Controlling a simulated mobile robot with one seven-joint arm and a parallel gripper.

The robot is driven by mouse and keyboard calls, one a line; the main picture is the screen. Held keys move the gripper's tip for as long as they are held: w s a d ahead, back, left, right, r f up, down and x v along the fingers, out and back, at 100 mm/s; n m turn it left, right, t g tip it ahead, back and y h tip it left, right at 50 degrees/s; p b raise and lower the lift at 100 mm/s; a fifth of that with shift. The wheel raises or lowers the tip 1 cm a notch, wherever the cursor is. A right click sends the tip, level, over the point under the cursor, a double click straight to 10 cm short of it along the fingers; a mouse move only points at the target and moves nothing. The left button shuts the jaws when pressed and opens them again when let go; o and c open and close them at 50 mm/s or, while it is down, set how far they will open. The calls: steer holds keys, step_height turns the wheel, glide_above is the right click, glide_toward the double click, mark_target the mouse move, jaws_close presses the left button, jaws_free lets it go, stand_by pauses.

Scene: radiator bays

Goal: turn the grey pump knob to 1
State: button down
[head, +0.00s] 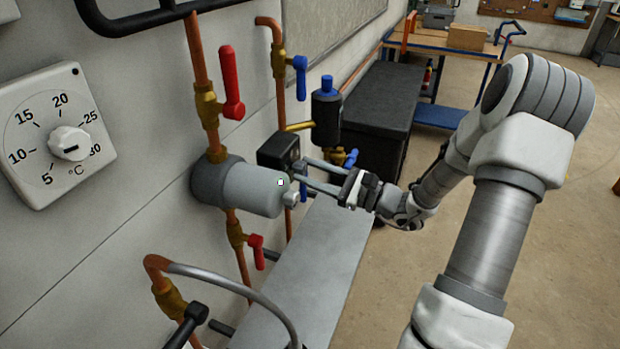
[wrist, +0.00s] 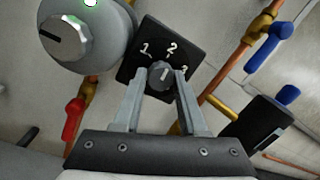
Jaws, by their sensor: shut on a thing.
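The grey pump knob (wrist: 160,75) sits on a black plate (wrist: 148,48) marked 1, 2 and 3 in white. In the wrist view the knob's white mark points up, roughly toward the 2. My gripper (wrist: 160,84) is shut on the knob, with one finger on each side. In the head view my gripper (head: 304,172) reaches in from the right to the black pump box (head: 279,151). The knob itself is hard to make out there, behind the fingers.
A large grey cylinder (head: 245,190) with its own knob (wrist: 66,38) stands close left of the plate. Copper pipes, a red lever valve (head: 231,85), a blue lever valve (head: 300,75) and a black canister (head: 326,115) surround it. A thermostat dial (head: 68,145) is on the wall.

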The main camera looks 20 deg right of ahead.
steer(key=n+b, duration=0.1)
steer(key=n, duration=0.1)
steer(key=n+b, duration=0.2)
steer(key=n, duration=0.1)
steer(key=n+y+b, duration=0.1)
steer(key=n+b, duration=0.1)
steer(key=shift+d+f+g, duration=0.1)
steer(key=shift+f+g, duration=0.15)
steer(key=shift+g, duration=0.15)
steer(key=n+b, duration=0.3)
steer(key=shift+n, duration=0.3)
steer(key=shift+w+r+n+g+b, duration=0.15)
steer(key=shift+n+g+b, duration=0.15)
steer(key=shift+n+b, duration=0.55)
steer(key=shift+r+n, duration=0.1)
steer(key=shift+n, duration=0.15)
steer(key=shift+c, duration=2.3)
jaws_free()
steer(key=shift+d, duration=0.15)
steer(key=p+v, duration=0.2)
steer(key=v, duration=1.5)
steer(key=shift+f, duration=0.3)
